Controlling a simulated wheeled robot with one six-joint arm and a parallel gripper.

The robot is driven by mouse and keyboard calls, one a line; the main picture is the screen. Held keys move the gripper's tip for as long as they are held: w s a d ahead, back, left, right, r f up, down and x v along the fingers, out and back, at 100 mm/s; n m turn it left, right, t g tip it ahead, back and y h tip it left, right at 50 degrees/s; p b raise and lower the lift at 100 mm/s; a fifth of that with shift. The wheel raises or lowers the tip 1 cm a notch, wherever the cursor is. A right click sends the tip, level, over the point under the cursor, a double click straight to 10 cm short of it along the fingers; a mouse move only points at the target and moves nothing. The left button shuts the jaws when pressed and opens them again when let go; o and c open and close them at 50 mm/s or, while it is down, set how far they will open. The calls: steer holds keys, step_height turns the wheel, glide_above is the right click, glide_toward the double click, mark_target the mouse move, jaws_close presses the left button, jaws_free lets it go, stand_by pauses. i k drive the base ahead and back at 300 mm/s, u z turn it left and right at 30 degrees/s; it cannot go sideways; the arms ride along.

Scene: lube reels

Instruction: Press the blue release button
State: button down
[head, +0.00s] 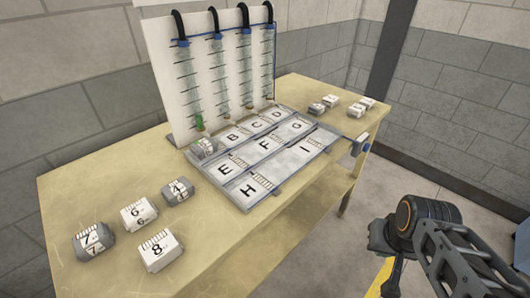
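My arm reaches in at the lower right, apart from the table and the box. A white upright board (215,75) holds several clear tubes with black hoses at the top. A green piece shows low in the leftmost tube.
Numbered blocks, including a white one (157,252), sit on the left of the yellowish table (95,180). Several smaller blocks stand at the back right. The floor in front is clear.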

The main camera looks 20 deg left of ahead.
mark_target(367, 147)
steer(key=z, duration=0.8)
steer(key=i, duration=0.65)
steer(key=u, duration=1.6)
